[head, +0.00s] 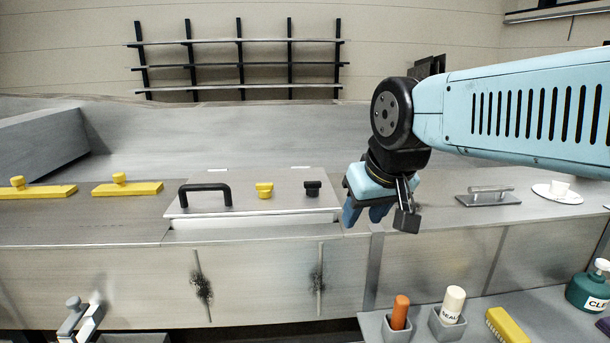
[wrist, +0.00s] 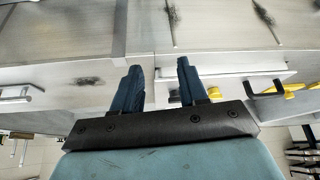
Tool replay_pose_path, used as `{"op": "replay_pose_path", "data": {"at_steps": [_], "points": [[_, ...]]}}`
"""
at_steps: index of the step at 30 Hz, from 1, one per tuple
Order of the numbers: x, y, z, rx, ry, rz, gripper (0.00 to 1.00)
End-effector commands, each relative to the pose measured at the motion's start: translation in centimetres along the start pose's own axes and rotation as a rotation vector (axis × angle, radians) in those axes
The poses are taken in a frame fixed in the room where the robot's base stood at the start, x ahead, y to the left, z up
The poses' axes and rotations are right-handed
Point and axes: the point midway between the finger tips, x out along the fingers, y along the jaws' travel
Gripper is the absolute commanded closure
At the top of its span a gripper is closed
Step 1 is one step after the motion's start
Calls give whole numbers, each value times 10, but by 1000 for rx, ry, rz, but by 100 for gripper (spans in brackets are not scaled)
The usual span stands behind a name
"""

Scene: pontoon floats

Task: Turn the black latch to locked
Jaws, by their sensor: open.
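The black latch (head: 312,188) is a small dark knob near the right end of a pale hatch lid (head: 240,181). A yellow latch (head: 264,190) sits to its left, and a black bar handle (head: 205,188) stands farther left. I cannot read any lock marking. My gripper (head: 366,214) is to the right of the black latch, apart from it, fingers pointing down near the lid's right end. In the wrist view my gripper (wrist: 157,65) has its two blue fingers apart with nothing between them. The black latch is not clearly visible there; the handle (wrist: 266,90) shows at right.
Yellow cleat-like pieces (head: 127,188) lie on the deck at left. A front shelf holds an orange-handled item (head: 400,312), a white bottle (head: 453,302) and a yellow block (head: 506,325).

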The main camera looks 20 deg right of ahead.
Motion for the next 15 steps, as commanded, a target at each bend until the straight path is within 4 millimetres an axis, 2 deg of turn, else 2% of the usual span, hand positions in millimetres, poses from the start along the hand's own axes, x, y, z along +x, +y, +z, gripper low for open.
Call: {"op": "replay_pose_path", "data": {"at_steps": [8,14,15], "points": [[0,0,0,0,0,0,57],[-2,0,-7,44,-12,-5,40],[-2,0,-11,77,-24,-9,40]]}}
